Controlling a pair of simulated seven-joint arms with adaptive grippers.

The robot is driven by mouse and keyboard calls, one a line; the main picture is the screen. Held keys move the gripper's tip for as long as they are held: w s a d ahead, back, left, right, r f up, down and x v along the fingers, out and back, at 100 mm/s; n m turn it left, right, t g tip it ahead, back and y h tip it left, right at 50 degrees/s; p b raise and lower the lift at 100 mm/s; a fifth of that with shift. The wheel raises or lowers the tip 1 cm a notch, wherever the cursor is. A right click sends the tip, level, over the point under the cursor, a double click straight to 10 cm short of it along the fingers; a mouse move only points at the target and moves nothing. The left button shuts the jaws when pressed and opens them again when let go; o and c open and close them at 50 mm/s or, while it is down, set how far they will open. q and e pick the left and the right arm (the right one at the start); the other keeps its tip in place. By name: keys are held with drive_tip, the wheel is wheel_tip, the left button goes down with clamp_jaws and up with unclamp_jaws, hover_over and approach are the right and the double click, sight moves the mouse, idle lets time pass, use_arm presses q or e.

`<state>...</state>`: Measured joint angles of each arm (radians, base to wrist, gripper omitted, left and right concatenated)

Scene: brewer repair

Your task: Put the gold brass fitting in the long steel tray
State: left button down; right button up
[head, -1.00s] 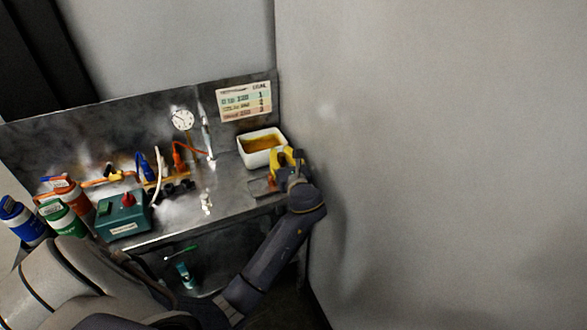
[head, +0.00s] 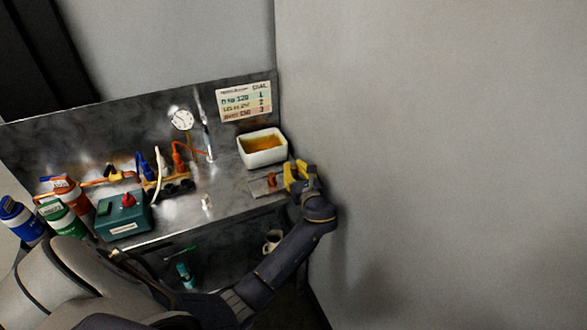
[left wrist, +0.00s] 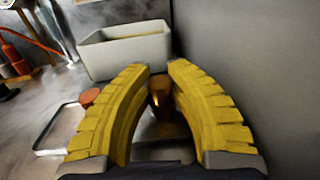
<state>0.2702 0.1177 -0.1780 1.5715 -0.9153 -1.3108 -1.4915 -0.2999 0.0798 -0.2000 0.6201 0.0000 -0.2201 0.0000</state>
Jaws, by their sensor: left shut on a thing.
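My left gripper (head: 297,175), with yellow ribbed fingers, is at the right end of the steel counter. In the left wrist view its fingers (left wrist: 158,70) are shut on the gold brass fitting (left wrist: 161,98), which sits upright between them. The fitting is hidden in the head view. The steel tray (head: 259,191) is shallow and lies just left of the gripper. In the left wrist view its rim (left wrist: 48,152) shows at left, and the fingers hide part of it. An orange-copper piece (head: 271,180) stands in the tray. My right gripper is not in view.
A white tub (head: 263,158) with amber contents stands behind the tray. A grey wall (head: 430,160) rises close right of the gripper. A teal box (head: 124,222), bottles and cables are at left. A mug (head: 272,240) is below the counter.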

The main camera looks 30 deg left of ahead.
use_arm(q)
drive_tip(key=shift+f, duration=0.15)
drive_tip(key=c, duration=1.3)
unclamp_jaws()
